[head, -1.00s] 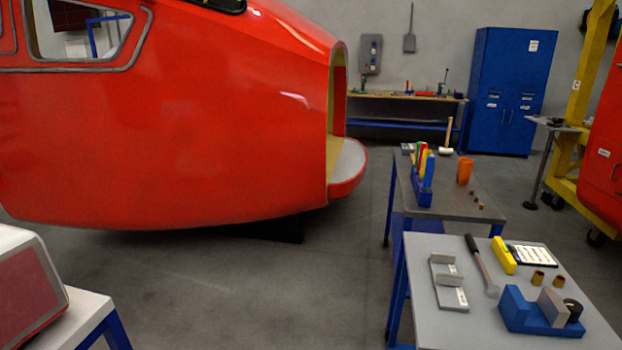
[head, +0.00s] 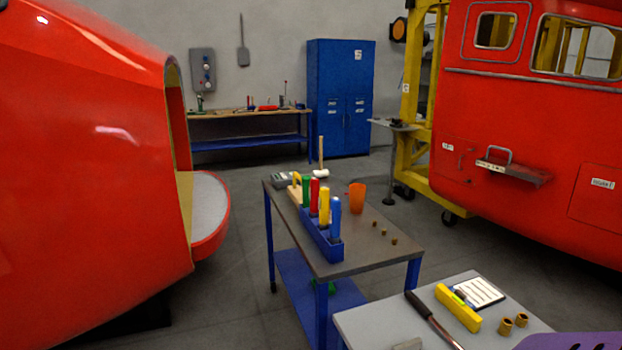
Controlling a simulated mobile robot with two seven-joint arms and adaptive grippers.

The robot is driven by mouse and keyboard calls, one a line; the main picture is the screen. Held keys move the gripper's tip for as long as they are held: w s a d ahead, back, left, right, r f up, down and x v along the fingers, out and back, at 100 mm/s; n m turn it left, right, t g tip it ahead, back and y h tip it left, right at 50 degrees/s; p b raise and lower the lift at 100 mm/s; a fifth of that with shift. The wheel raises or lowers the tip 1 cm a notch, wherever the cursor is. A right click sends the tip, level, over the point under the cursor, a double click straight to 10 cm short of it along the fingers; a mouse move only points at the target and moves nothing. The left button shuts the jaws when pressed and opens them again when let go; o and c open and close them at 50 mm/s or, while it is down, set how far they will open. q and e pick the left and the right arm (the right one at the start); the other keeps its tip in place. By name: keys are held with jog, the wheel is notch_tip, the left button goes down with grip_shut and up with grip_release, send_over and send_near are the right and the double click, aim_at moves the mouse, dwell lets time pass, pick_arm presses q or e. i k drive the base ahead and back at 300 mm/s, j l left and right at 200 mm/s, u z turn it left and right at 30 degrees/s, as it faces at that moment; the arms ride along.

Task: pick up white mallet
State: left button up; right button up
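The white mallet (head: 320,173) stands at the far end of the dark-topped table (head: 360,250) in the middle of the view. Its white head is down and its light wooden handle points straight up. It is small at this distance, and the head seems to rest at the table's back edge. No fingers of either gripper show, and neither gripper is near the mallet.
A blue rack (head: 322,238) with coloured-handled tools, an orange cup (head: 357,198) and a grey device (head: 285,180) share the mallet's table. A nearer grey table (head: 375,325) stands at the front. Red train nosecone (head: 90,170) fills the left; open floor lies between.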

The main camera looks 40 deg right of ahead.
aim_at(321, 173)
jog(key=i+z, duration=0.25)
jog(key=i, duration=0.2)
jog(key=i+j+z, duration=0.25)
jog(key=i, duration=0.2)
jog(key=i+j+z, duration=0.15)
jog(key=i+z, duration=0.15)
jog(key=i, duration=0.15)
jog(key=i+j+z, duration=0.1)
jog(key=i+z, duration=0.15)
jog(key=z, duration=0.15)
jog(key=i+j+z, duration=0.2)
jog(key=z, duration=0.25)
jog(key=i+j+z, duration=0.15)
jog(key=z, duration=0.25)
jog(key=i+j+z, duration=1)
